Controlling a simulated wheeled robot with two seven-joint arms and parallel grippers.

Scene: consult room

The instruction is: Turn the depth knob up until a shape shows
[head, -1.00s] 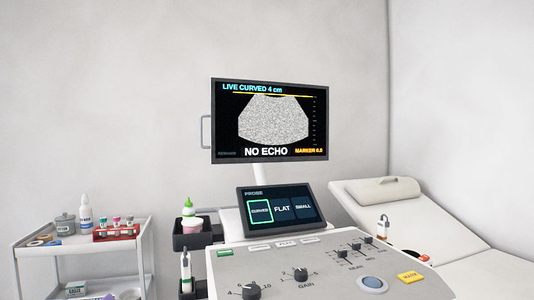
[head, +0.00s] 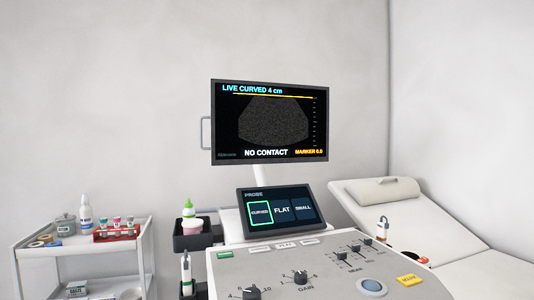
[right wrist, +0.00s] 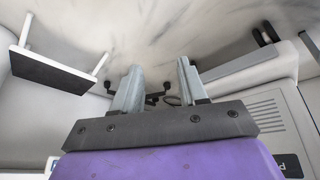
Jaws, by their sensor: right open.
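The depth knob (head: 251,292), a dark dial with a number 10 beside it, is at the panel's lower left. Its lower part is cut off by the frame edge. The gain knob (head: 300,277) is to its right. The screen (head: 270,121) reads LIVE CURVED 4 cm and NO CONTACT over a dark, grainy fan with no distinct shape. My right gripper (right wrist: 158,72) shows in the right wrist view, open with nothing between its fingers, away from any knob I can see. My left gripper is not in view.
The grey control panel (head: 325,261) also has sliders (head: 367,241), a round blue control (head: 372,286) and a yellow button (head: 409,280). A probe touchscreen (head: 281,209) shows CURVED outlined. A bed (head: 455,246) is at right, a cart (head: 62,252) with bottles at left.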

